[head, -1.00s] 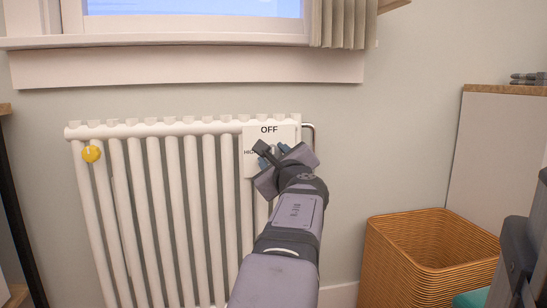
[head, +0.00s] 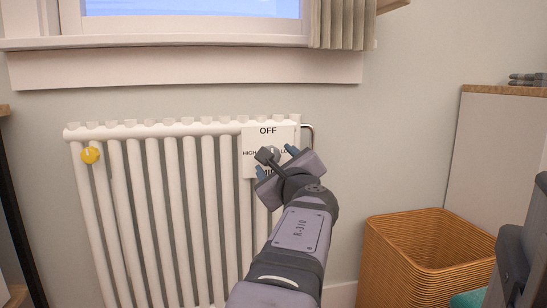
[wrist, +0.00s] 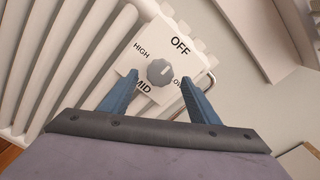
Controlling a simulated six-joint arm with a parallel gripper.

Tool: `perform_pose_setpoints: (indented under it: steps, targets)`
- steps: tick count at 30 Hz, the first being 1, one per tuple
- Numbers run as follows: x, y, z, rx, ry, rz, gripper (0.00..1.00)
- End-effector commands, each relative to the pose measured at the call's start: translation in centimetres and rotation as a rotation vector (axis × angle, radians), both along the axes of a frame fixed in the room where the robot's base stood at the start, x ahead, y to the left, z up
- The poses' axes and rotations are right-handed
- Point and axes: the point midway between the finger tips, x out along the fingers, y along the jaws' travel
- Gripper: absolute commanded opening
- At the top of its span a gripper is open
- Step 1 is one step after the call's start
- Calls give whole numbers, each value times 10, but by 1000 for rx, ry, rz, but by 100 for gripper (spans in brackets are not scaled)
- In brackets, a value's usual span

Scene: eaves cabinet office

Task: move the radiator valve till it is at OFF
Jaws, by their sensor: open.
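The radiator valve is a round grey knob (wrist: 160,72) on a white plate (head: 251,168) at the radiator's upper right. The plate reads OFF at the top, HIGH left, LOW right and MID at the bottom. The knob also shows in the head view (head: 272,152), partly hidden by my gripper. A pale mark shows on its face, but I cannot tell which label it points to. My gripper (wrist: 159,80) is open, its blue fingers on either side just short of the knob in the wrist view. I cannot tell whether either finger touches it.
The white ribbed radiator (head: 135,200) stands against the wall below a window sill (head: 190,67). A wicker basket (head: 420,250) stands at lower right, and a pipe (head: 308,135) runs beside the plate.

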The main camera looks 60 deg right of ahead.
Motion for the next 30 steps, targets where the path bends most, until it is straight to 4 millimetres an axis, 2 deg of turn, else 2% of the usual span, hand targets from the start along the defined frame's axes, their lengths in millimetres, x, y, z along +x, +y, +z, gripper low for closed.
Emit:
perform_pose_setpoints:
  steps: [3, 9, 25, 30]
  targets:
    - [-12, 11, 2, -3, 0, -2, 55]
    - [-21, 21, 1, 0, 0, -1, 55]
    - [-23, 23, 0, 2, -2, 0, 55]
    - [-23, 23, 0, 69, -69, 0, 55]
